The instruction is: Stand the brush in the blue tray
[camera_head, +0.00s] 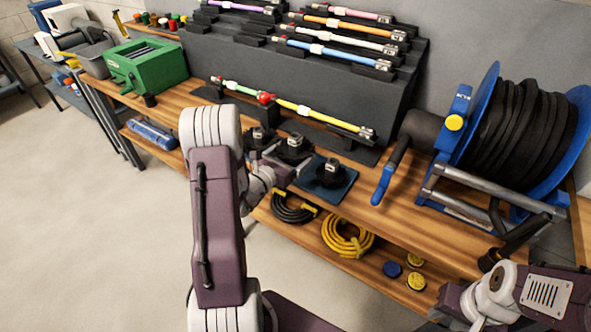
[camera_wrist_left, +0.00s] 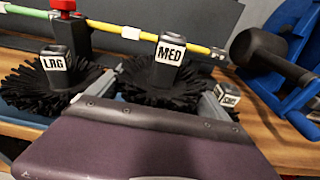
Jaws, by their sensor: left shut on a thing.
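Three black round brushes with labelled posts stand in a row on the bench. In the left wrist view the LRG brush (camera_wrist_left: 55,75) is at left, the MED brush (camera_wrist_left: 168,70) in the middle, and a smaller labelled one (camera_wrist_left: 228,97) at right, partly hidden. My left gripper (camera_head: 291,162) is shut on the MED brush, with a finger on either side of it in the left wrist view (camera_wrist_left: 160,95). The dark blue tray (camera_head: 343,186) is at right in the head view, with a brush (camera_head: 331,170) upright on it. The MED brush (camera_head: 294,146) is left of that tray and upright.
A rod with green and yellow parts (camera_head: 315,116) lies just behind the brushes, below a stepped dark rack (camera_head: 245,45) of coloured rods. A blue hose reel (camera_head: 470,130) stands at right. Coiled hoses (camera_head: 345,238) lie on the lower shelf. A green box (camera_head: 145,65) is at left.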

